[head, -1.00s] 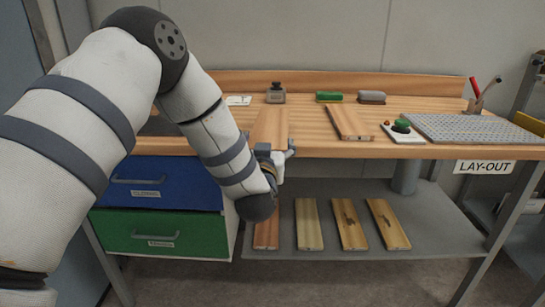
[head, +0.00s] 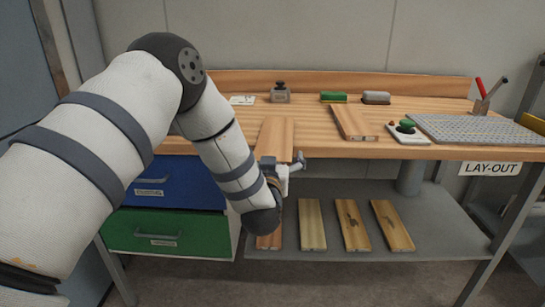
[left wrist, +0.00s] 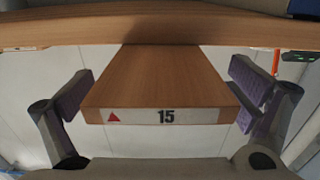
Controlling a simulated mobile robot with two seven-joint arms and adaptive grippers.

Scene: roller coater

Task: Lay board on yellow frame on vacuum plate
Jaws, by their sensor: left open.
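A wooden board (head: 276,136) lies on the bench at the left, its near end reaching past the front edge. In the left wrist view, the board (left wrist: 165,78) shows an end label with a red triangle and "15". My left gripper (left wrist: 160,100) is open, with purple-padded fingers on either side of this end; contact is unclear. In the head view, the left gripper (head: 281,172) is partly hidden by its wrist. The perforated grey vacuum plate (head: 475,128) is at the bench's right. A yellow piece (head: 532,123) shows at its right edge; I cannot tell its full shape. My right gripper is out of view.
Another board (head: 354,122) lies mid-bench, beside a white pad with a green knob (head: 407,130). A green block (head: 333,97), a grey block (head: 376,97) and a weight (head: 280,93) stand behind. Several boards lie on the lower shelf (head: 430,220). Drawers (head: 165,230) are below left.

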